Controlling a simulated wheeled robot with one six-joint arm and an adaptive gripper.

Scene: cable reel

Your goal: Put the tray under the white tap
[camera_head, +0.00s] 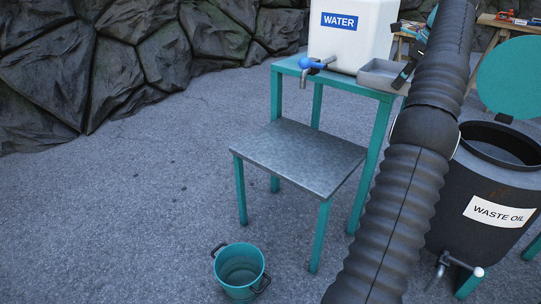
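A shallow grey metal tray (375,82) sits on the teal stand's upper shelf, at the right of the white WATER tank (340,45). The tank's tap (304,77) has a metal spout and a blue handle, and overhangs the shelf's front left. A second metal tap (440,266) sticks out low on the black WASTE OIL drum (455,225); something small and white (479,271) shows beside it. My gripper (402,77) is at the tray's right rim, partly hidden by my arm. I cannot tell whether it touches or grips the tray.
A lower grey metal shelf (300,155) stands before the tank, below its tap, and is bare. A teal bucket (239,270) stands on the ground in front. The drum's round teal lid (510,75) stands raised. A wooden bench (505,22) is behind. Open ground lies left.

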